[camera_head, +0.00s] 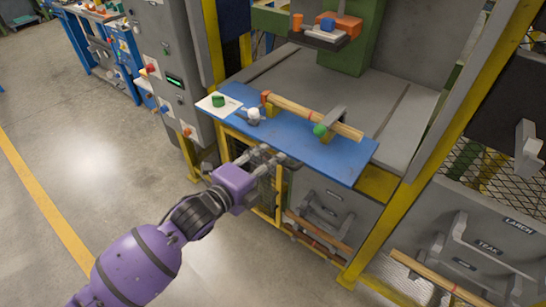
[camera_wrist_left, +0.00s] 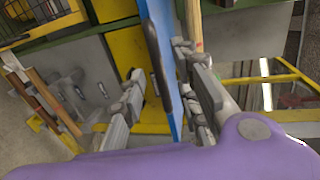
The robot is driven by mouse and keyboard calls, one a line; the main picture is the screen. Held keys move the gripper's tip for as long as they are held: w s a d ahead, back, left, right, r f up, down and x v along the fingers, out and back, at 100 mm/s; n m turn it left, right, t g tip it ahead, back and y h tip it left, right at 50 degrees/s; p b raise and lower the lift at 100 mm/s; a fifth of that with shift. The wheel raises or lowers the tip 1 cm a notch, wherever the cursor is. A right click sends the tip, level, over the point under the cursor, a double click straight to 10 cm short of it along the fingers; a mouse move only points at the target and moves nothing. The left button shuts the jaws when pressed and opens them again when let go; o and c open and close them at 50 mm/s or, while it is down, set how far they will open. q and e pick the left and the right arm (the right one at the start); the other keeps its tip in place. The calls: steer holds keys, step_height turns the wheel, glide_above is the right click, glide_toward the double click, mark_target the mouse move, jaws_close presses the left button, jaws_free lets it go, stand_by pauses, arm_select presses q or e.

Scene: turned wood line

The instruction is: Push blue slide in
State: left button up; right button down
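The blue slide (camera_head: 300,146) is a flat blue board sticking out from the front of the machine's grey bed. It carries a wooden bar (camera_head: 318,118) on supports, a green knob, a white knob and a white card with a green button. My left gripper (camera_head: 266,158) is at the slide's front edge. In the left wrist view the slide (camera_wrist_left: 160,45) appears nearly edge-on, running between the two spread fingers (camera_wrist_left: 165,105). The fingers are apart; whether either touches the slide is unclear. My right gripper is not in view.
Grey drawers (camera_head: 335,205) with handles and a wooden strip lie below the slide. A yellow post (camera_head: 385,225) stands at right, and a grey control cabinet (camera_head: 170,60) at left. Open floor (camera_head: 80,140) lies to the left.

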arm_select(q)
steer(key=shift+x, duration=1.4)
jaws_close()
